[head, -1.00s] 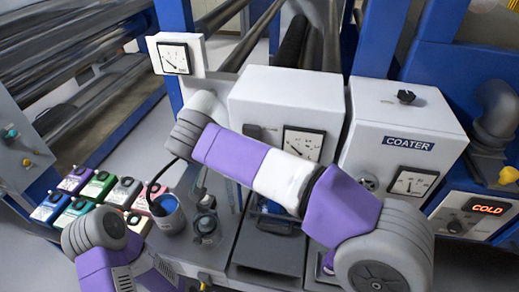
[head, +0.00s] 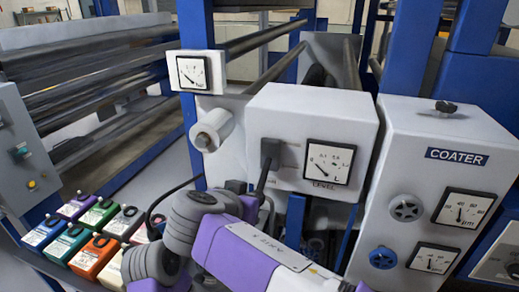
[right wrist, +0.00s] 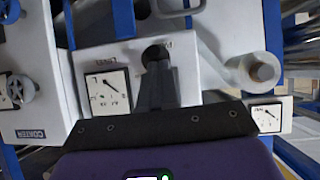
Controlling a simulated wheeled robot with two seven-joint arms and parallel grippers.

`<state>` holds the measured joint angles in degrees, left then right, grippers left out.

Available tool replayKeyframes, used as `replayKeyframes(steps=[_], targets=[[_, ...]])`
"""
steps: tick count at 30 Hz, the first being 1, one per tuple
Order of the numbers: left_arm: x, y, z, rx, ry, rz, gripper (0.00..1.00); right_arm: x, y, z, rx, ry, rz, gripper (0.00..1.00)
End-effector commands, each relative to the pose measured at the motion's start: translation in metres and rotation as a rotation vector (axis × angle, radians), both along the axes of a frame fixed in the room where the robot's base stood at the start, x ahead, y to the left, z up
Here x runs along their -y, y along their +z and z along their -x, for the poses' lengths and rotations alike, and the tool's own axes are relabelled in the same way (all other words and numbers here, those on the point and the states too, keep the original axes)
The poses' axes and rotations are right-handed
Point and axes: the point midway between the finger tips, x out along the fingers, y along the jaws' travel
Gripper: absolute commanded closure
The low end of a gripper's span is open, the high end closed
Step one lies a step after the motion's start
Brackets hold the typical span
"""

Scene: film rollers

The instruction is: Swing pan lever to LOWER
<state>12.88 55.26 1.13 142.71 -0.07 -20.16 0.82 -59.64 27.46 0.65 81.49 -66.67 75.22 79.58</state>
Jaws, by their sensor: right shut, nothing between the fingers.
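A dark lever (head: 270,153) sits on the front of the white box (head: 315,105), left of the LEVEL dial (head: 329,163). In the right wrist view the lever's dark round end (right wrist: 156,54) shows just beyond my fingertips. My right gripper (head: 262,184) is shut and empty, a thin dark shape just below the lever. It also shows in the right wrist view (right wrist: 157,82). I cannot tell whether it touches the lever. The lever's position marks are too small or covered to read.
The COATER cabinet (head: 425,180) with dials and knobs stands on the right. A gauge (head: 193,72) and a pale roller end (head: 213,130) are left of the box. Several coloured boxes (head: 95,257) stand lower left. My right forearm covers the area below the lever.

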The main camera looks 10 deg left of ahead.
Motion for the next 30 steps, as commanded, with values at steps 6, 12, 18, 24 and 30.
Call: replayKeyframes(steps=[6,12,18,24,30], targets=[[0.000,-0.005,0.000,0.000,0.000,0.000,1.00,-0.001,-0.004,0.000,-0.003,0.004,0.002,1.00],[0.000,-0.004,0.000,0.000,0.000,0.000,1.00,-0.001,-0.005,0.000,-0.006,0.003,0.003,1.00],[0.000,-0.004,0.000,0.000,0.000,0.000,1.00,-0.001,-0.005,0.000,-0.007,0.002,0.004,1.00],[0.000,0.004,0.000,0.000,0.000,0.000,1.00,-0.005,0.008,0.006,-0.005,0.004,0.002,1.00],[0.000,0.019,0.000,0.000,0.000,0.000,1.00,-0.016,0.038,0.030,0.000,0.010,-0.002,1.00]])
